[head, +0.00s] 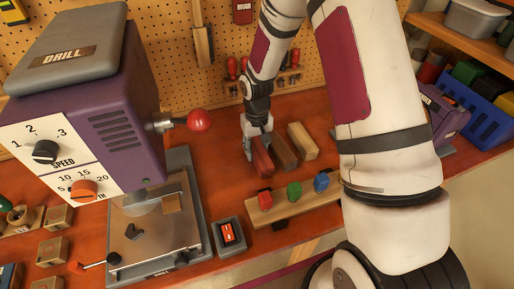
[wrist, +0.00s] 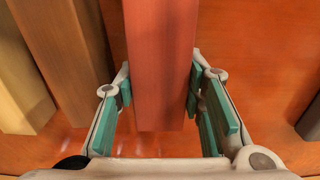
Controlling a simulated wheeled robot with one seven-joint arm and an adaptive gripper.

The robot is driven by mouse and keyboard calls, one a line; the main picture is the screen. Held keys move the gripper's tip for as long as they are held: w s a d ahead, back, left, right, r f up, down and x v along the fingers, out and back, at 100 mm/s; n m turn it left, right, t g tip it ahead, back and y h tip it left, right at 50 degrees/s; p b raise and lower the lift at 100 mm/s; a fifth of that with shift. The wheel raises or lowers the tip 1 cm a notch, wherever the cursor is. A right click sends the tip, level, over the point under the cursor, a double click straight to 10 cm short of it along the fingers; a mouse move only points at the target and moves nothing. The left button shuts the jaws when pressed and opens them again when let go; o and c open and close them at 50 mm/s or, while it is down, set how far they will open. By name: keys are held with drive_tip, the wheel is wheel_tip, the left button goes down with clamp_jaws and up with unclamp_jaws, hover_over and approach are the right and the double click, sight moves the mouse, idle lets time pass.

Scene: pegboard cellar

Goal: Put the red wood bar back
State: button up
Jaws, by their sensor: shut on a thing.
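The red wood bar (head: 262,162) is at the bench's middle, left of a dark brown bar (head: 284,153) and a pale wood bar (head: 302,141). My gripper (head: 258,141) comes down on it from above and behind. In the wrist view the red bar (wrist: 161,70) lies between the green pads of my gripper (wrist: 160,95), which are closed against its sides. The brown bar (wrist: 68,50) and the pale bar (wrist: 22,90) lie to its left there. I cannot tell whether the red bar touches the bench.
A purple drill press (head: 90,115) stands at the left. A wooden rail (head: 295,206) with red, green and blue pieces lies in front of the bars, beside a red switch box (head: 229,236). A blue crate (head: 474,115) is at the right. Pegboard (head: 165,50) backs the bench.

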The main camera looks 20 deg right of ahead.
drive_tip(key=shift+f, duration=0.15)
drive_tip(key=o, duration=1)
wheel_tip(320, 180, up, 12)
drive_tip(key=r+b, duration=0.1)
drive_tip(key=b, duration=0.1)
wheel_tip(320, 180, up, 14)
drive_tip(key=t, duration=0.3)
hover_over(257, 146)
drive_tip(key=s, duration=0.8)
drive_tip(key=s+r+t, duration=0.1)
drive_tip(key=s+r, duration=0.2)
drive_tip(key=s, duration=0.4)
drive_tip(key=s+r+t, duration=0.1)
drive_tip(key=s+r, duration=0.2)
drive_tip(key=s, duration=0.4)
drive_tip(key=shift+s+r+t, duration=0.3)
drive_tip(key=shift+s, duration=0.1)
